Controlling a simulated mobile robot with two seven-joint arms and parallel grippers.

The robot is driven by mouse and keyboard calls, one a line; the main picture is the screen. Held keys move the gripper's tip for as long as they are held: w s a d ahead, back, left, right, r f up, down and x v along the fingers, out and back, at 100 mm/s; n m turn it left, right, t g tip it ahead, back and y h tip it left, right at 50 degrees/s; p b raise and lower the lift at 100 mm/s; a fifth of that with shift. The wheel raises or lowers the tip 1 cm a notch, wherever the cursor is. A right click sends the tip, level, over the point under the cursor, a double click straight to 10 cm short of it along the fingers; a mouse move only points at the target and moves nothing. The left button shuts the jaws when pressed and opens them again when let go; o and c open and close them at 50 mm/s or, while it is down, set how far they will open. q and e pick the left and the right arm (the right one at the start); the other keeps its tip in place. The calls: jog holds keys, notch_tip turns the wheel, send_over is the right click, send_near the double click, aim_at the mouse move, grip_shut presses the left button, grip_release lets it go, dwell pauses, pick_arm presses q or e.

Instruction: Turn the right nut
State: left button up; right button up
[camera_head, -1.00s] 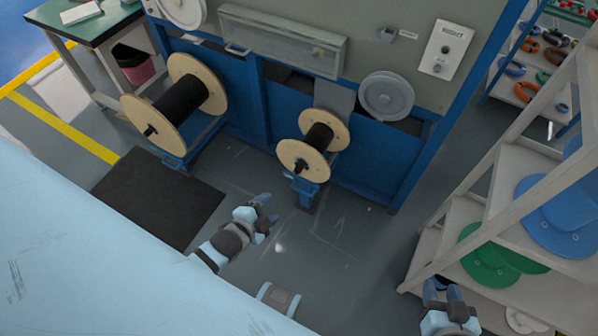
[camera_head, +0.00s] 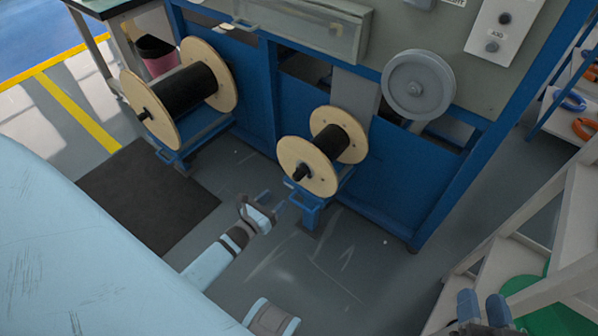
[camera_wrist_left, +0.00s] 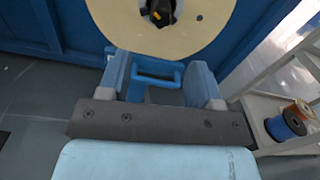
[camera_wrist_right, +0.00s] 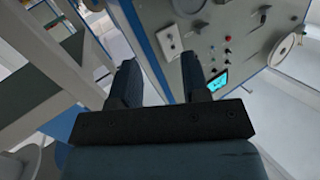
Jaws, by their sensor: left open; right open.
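The right spool (camera_head: 320,165) has pale wooden flanges and black cable, and is mounted on a blue stand. The black right nut (camera_head: 301,171) sits at the centre of its front flange. It also shows at the top of the left wrist view (camera_wrist_left: 160,12). My left gripper (camera_head: 270,205) is open and empty, in front of and below the spool. In the left wrist view, its fingers (camera_wrist_left: 159,80) are spread on either side of the stand's blue handle, with the nut above. My right gripper (camera_head: 483,307) is open and empty by the white shelves, away from the spool.
A larger left spool (camera_head: 182,90) with black cable stands beside a dark floor mat (camera_head: 145,195). The blue machine frame (camera_head: 430,185) is behind the spools. White shelves (camera_head: 495,265) stand at the right. Grey floor between the spools and shelves is clear.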

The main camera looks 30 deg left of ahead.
aim_at(295, 181)
pick_arm(q)
jog(key=w, duration=0.3)
jog(key=w+b, duration=0.1)
jog(key=w, duration=0.3)
jog(key=w+d+b, duration=0.1)
jog(key=w, duration=0.3)
jog(key=shift+w, duration=0.45)
pick_arm(e)
jog(key=r, duration=0.1)
jog(key=a+r+t+y, duration=0.1)
jog(key=r, duration=0.1)
jog(key=r+t, duration=0.1)
jog(key=shift+a+r+y, duration=0.25)
jog(key=shift+r+y, duration=0.15)
pick_arm(q)
jog(key=c, duration=0.9)
